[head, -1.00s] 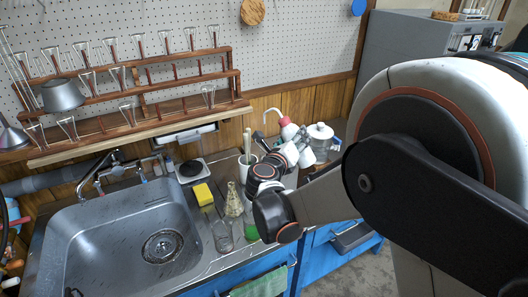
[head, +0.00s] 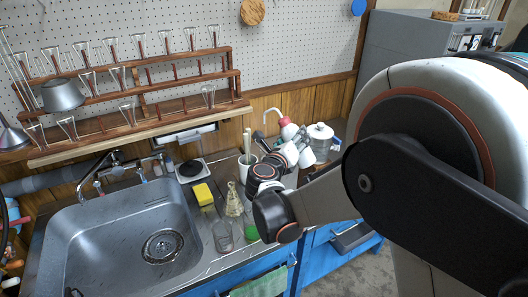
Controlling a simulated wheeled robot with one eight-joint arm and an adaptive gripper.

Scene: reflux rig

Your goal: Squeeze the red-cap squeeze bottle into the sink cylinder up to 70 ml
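The red-cap squeeze bottle (head: 288,131) stands upright at the back of the counter, right of the sink. Its red cap and bent spout show, but its lower body is hidden behind my arm. My gripper (head: 302,146) is at the bottle's front right side. Its fingers are small and partly hidden, so I cannot tell whether they touch the bottle or are closed. A clear glass vessel (head: 222,237) stands at the sink's right edge; it may be the sink cylinder, but no marks or liquid level can be read.
The steel sink (head: 110,235) is at left. Near it are a yellow sponge (head: 203,194), a conical flask (head: 233,201), a white holder with rods (head: 247,168) and a scale (head: 191,170). A lidded glass jar (head: 320,140) stands right of the bottle.

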